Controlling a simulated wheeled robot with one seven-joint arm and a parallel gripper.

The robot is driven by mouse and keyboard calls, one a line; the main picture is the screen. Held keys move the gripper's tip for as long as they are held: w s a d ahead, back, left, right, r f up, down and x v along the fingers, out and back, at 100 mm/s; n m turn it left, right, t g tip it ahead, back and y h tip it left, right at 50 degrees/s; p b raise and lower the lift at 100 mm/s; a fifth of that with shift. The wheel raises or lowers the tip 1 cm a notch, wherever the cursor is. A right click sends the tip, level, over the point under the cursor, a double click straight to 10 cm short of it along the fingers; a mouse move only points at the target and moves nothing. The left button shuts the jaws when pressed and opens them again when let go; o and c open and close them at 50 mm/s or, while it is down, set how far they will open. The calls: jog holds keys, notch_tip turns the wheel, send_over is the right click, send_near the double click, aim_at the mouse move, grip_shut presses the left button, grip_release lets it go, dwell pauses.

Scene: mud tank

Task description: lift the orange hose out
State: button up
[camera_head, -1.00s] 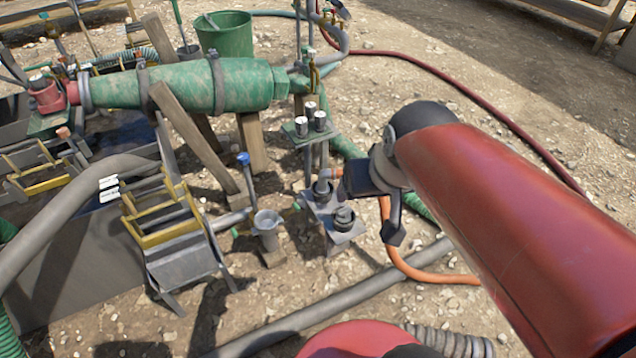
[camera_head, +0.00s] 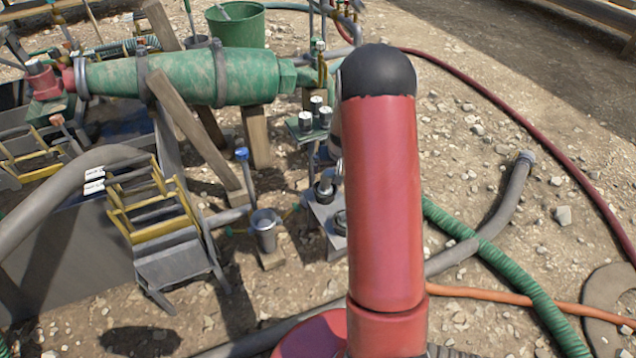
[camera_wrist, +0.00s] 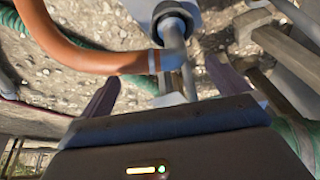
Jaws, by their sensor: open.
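The orange hose (camera_wrist: 85,52) curves in from the upper left of the wrist view, and its end with a grey band meets a grey metal fitting (camera_wrist: 173,45). The hose also shows in the head view (camera_head: 480,293), lying on the ground right of my arm. My gripper (camera_wrist: 164,86) is open, with one dark finger at each side of the wrist view. The hose end and the fitting show between and beyond the fingers; I cannot tell whether anything touches. In the head view my red arm hides the gripper and the hose end.
A dark round socket (camera_wrist: 175,17) is at the fitting's upper end. A green ribbed hose (camera_head: 500,270) crosses the orange one. Grey stands with fittings (camera_head: 322,205), a metal cup (camera_head: 265,230) and the green cylinder (camera_head: 190,80) are left of my arm.

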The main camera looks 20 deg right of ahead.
jog(key=x, duration=0.8)
jog(key=shift+d, duration=0.2)
jog(key=c, duration=1.2)
notch_tip(320, 180, up, 20)
jog(key=shift+r+p, duration=0.1)
jog(key=shift+p, duration=0.45)
